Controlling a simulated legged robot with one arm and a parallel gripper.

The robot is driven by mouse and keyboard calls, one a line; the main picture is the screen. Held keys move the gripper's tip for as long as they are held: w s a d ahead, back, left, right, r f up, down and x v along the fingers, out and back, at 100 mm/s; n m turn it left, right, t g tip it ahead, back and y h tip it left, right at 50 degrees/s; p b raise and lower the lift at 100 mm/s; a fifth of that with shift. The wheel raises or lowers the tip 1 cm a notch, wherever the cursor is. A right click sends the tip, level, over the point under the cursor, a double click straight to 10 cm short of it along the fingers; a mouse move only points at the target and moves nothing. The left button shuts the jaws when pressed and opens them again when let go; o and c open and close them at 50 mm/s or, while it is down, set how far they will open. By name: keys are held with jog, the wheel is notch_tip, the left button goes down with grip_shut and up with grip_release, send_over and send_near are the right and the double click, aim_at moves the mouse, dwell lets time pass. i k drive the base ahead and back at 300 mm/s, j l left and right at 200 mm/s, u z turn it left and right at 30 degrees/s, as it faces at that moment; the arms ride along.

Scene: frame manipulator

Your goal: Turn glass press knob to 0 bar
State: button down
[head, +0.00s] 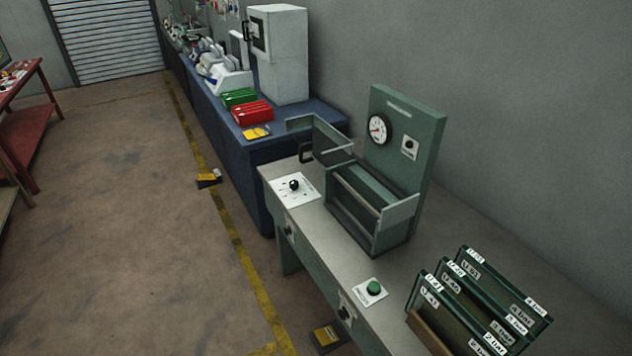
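The glass press (412,165) is a green machine standing on the grey bench (310,225). Its upright panel carries a round white gauge (377,129) with a red needle; its numbers are too small to read. Right of the gauge is a small dark knob (409,144) on a white plate. Another black knob (294,185) sits on a white plate at the bench's left end. I cannot tell from labels which one is the press knob, or its setting. The press's front flap (328,136) stands swung out to the left. My gripper is not in view.
A green button (374,287) sits on the bench front. A rack of labelled glass panes (480,300) stands at the right. A blue bench (255,150) with red and green boxes adjoins behind. The floor to the left (130,230) is open, with a yellow pedal (208,179).

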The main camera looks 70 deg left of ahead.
aim_at(294, 184)
jog(key=u, duration=2.6)
jog(key=z, duration=0.3)
jog(key=i+j+z, duration=0.2)
jog(key=j+z, duration=0.15)
jog(key=i+j+z, duration=0.15)
jog(key=j+z, duration=0.2)
jog(key=i+j+z, duration=0.1)
jog(key=j+z, duration=0.25)
jog(key=i+j+z, duration=0.1)
jog(key=j, duration=1.05)
jog(key=i+j+z, duration=0.15)
jog(key=j, duration=1.05)
jog(key=i+j+z, duration=0.1)
jog(key=j, duration=1.1)
